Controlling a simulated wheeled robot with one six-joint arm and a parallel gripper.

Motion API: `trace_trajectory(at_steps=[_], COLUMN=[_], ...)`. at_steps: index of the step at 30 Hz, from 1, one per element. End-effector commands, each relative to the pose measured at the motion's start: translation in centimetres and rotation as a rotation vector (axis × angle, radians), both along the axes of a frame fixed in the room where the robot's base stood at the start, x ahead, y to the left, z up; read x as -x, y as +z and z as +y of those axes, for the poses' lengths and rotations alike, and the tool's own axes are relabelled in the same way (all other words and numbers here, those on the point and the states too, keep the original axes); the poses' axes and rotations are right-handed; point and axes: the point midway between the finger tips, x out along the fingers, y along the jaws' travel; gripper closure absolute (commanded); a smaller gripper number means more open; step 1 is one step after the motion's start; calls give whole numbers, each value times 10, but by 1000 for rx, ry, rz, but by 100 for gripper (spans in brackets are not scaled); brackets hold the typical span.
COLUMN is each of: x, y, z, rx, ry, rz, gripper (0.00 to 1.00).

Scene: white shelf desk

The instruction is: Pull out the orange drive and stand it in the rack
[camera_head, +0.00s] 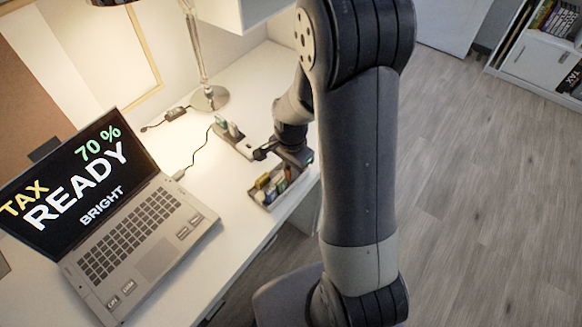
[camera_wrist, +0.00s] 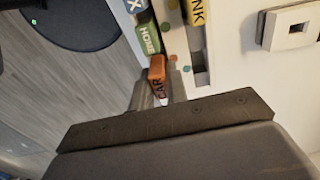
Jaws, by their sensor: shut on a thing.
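The orange drive (camera_wrist: 156,68), lettered "CAR" and with a pale metal tip, is between the two fingers of my gripper (camera_wrist: 160,88) in the wrist view. The gripper is shut on it. The drive is in line with a green drive (camera_wrist: 148,38) lettered "HOME" and a blue one (camera_wrist: 136,5). A yellow drive (camera_wrist: 197,12) is in a separate slot to the right. In the head view, my gripper (camera_head: 290,155) is over the far side of the rack (camera_head: 263,206), which holds several coloured drives. I cannot tell whether the orange drive touches the rack floor.
A grey hub strip (camera_head: 238,144) with small sticks in it lies left of my gripper, cabled toward the open laptop (camera_head: 150,240). A lamp base (camera_head: 210,98) stands behind. The desk's right edge is close to the rack. A white socketed block (camera_wrist: 292,28) shows in the wrist view.

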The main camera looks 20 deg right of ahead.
Motion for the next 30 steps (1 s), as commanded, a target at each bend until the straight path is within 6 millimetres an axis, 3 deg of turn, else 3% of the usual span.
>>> trace_trajectory(at_steps=[24, 25, 30], x=[0, 0, 0], y=[-22, -22, -21], z=[0, 0, 0], rx=[1, 1, 1], ry=[0, 0, 0], rz=[1, 1, 1], gripper=[100, 85, 71])
